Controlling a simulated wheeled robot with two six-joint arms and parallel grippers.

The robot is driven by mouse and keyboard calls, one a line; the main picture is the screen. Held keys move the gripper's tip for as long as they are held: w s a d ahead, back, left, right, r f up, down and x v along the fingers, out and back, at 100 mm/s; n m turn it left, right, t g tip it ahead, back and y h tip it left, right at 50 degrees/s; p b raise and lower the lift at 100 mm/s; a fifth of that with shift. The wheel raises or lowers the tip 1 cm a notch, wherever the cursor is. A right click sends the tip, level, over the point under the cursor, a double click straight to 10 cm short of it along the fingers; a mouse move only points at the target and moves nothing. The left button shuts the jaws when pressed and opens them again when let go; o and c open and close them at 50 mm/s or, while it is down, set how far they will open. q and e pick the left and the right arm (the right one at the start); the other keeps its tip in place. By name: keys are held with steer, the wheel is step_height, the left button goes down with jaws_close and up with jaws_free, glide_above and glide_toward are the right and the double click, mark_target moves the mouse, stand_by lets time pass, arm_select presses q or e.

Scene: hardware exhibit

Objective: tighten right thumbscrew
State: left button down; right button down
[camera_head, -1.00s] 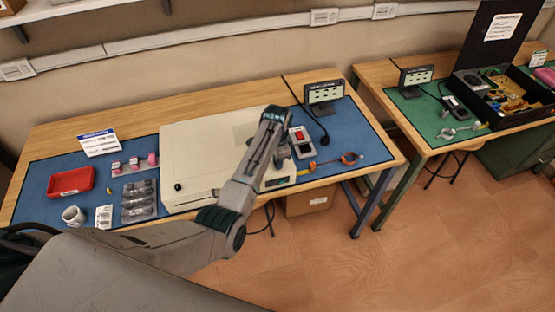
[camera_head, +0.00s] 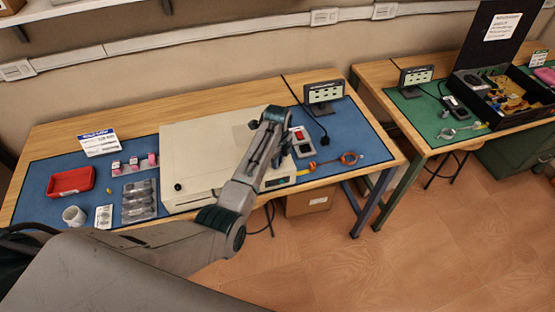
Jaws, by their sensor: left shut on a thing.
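The beige equipment case (camera_head: 205,150) lies on the blue mat of the near bench. A small black thumbscrew (camera_head: 178,187) shows at its left front. The right thumbscrew does not show; my left arm covers that part of the case. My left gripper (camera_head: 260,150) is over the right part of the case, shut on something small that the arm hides. I cannot make out the fingertips clearly. My right gripper is not in view.
A second bench with a green mat (camera_head: 412,107) stands further right.

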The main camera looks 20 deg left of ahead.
arm_select(q)
steer(key=m, duration=0.5)
steer(key=shift+m, duration=0.3)
steer(key=m, duration=0.4)
steer(key=shift+w+m, duration=0.1)
steer(key=shift+m, duration=0.6)
steer(key=c, duration=1.3)
jaws_free()
steer(key=shift+r+b, duration=0.3)
steer(key=shift+r, duration=0.25)
steer(key=shift+r+b, duration=1.45)
steer(key=shift+r, duration=3.45)
